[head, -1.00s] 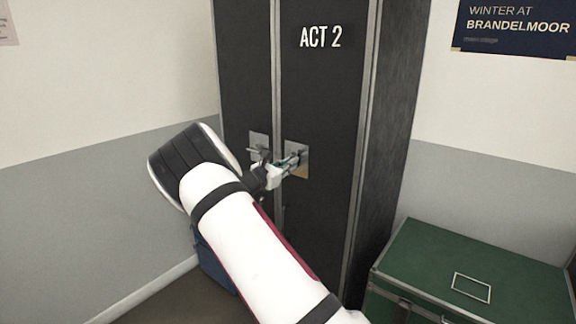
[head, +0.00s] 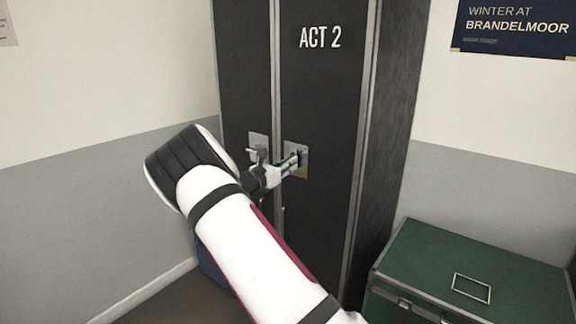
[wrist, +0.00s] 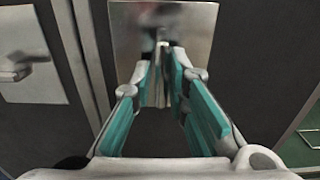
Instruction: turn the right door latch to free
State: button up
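The right door latch has a bright metal plate (head: 301,172) on the right door of the black wardrobe, below the "ACT 2" lettering. The same plate (wrist: 185,25) fills the top middle of the wrist view. My gripper (head: 293,163) is at this latch. In the wrist view, the teal-padded fingers of my gripper (wrist: 161,88) are close together, with the narrow metal latch handle (wrist: 160,76) between their tips. They look closed on it. The fingers hide much of the handle, so its exact angle is hard to tell.
The left door latch (head: 258,146) is close by, across the door seam; its handle (wrist: 18,70) sticks out near my gripper's left side. A green trunk (head: 470,265) stands at lower right. A blue object (head: 211,262) is on the floor, partly behind my arm.

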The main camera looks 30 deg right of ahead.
jog(key=shift+o, duration=0.2)
jog(key=shift+d, duration=0.15)
jog(key=shift+s, duration=0.1)
jog(key=v, duration=1.2)
jog(key=shift+r, duration=0.1)
